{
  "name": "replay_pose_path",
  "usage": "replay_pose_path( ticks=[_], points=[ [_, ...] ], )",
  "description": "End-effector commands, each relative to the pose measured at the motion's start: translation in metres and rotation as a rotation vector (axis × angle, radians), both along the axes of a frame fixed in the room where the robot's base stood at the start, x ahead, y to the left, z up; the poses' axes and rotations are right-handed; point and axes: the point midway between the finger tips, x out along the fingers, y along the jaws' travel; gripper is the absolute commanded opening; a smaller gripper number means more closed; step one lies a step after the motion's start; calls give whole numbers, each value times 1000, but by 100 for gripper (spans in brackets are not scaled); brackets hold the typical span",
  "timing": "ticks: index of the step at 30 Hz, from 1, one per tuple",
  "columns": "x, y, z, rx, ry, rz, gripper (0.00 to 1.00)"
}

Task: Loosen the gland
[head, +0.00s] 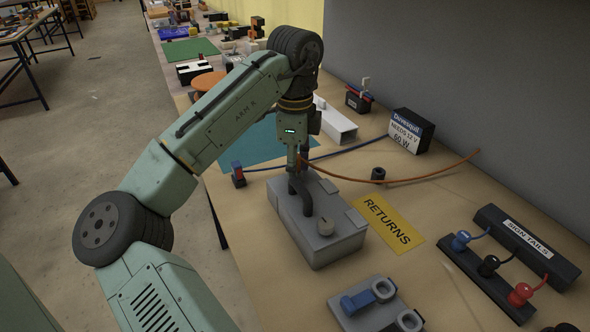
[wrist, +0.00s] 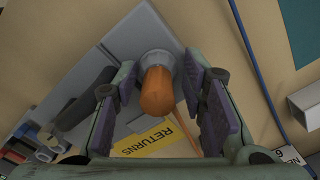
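The gland appears to be the grey ring (wrist: 154,61) on top of the grey box (wrist: 90,75) in the wrist view. A thick orange cable (wrist: 157,95) comes up out of it towards the camera. My gripper (wrist: 161,72) is open, with one dark purple pad on each side of the gland and cable and a gap visible on both sides.
The orange cable (head: 420,174) runs right across the bench. A blue cable (head: 350,149) links a small red-and-blue connector (head: 238,176) to a labelled power unit (head: 411,131).

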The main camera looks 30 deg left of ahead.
Motion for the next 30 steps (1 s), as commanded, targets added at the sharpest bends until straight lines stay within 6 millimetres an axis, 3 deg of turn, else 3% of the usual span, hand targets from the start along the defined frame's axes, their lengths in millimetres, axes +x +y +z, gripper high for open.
replay_pose_path(
  ticks=[10,24,30],
  points=[
    [-2,0,3,0,9,-3,48],
    [-1,0,50,2,7,-2,48],
    [-1,0,59,0,5,-2,48]
  ],
)
